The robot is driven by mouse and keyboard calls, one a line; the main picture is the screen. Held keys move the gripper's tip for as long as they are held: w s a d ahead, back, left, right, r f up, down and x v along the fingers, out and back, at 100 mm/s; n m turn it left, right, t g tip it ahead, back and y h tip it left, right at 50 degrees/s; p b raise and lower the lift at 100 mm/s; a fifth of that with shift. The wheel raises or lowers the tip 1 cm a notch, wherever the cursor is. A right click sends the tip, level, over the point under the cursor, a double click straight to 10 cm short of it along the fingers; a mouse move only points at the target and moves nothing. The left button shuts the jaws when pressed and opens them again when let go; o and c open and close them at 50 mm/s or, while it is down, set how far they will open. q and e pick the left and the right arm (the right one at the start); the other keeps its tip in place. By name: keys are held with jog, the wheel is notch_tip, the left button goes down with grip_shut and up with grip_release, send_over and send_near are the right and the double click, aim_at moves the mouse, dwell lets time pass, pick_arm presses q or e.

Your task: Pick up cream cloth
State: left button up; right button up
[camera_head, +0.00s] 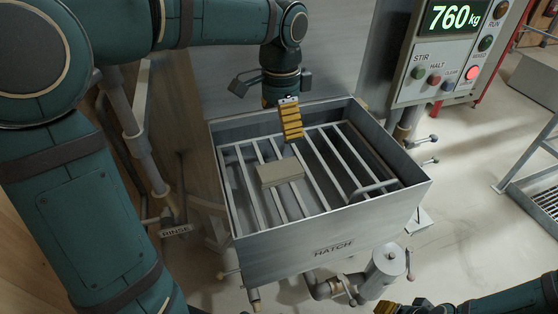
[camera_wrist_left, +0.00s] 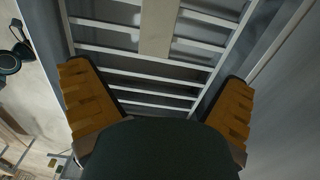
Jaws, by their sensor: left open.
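The cream cloth (camera_head: 281,172) lies as a small flat oblong on the bars of the grate inside the metal hatch box. It also shows at the top of the left wrist view (camera_wrist_left: 160,25), where its far end is cut off. My left gripper (camera_head: 291,122) hangs over the back of the box, behind the cloth and apart from it. In the left wrist view its two yellow fingers (camera_wrist_left: 158,80) are spread wide with nothing between them. My right gripper (camera_head: 390,308) only just shows at the bottom edge, so its jaws cannot be judged.
The box (camera_head: 325,222) marked HATCH has raised walls around the grate (camera_head: 318,178). A handle (camera_head: 375,187) stands at the grate's right side. A control panel (camera_head: 445,55) reading 760 kg is at upper right. Pipes and a valve (camera_head: 385,265) sit below the box front.

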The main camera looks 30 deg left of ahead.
aim_at(279, 169)
pick_arm(q)
jog(key=f, duration=0.8)
jog(key=shift+s+d+f+b, duration=0.1)
jog(key=shift+s+d+b, duration=0.05)
jog(key=shift+s+b, duration=0.2)
jog(key=shift+f, duration=2.65)
jog(key=c, duration=1.3)
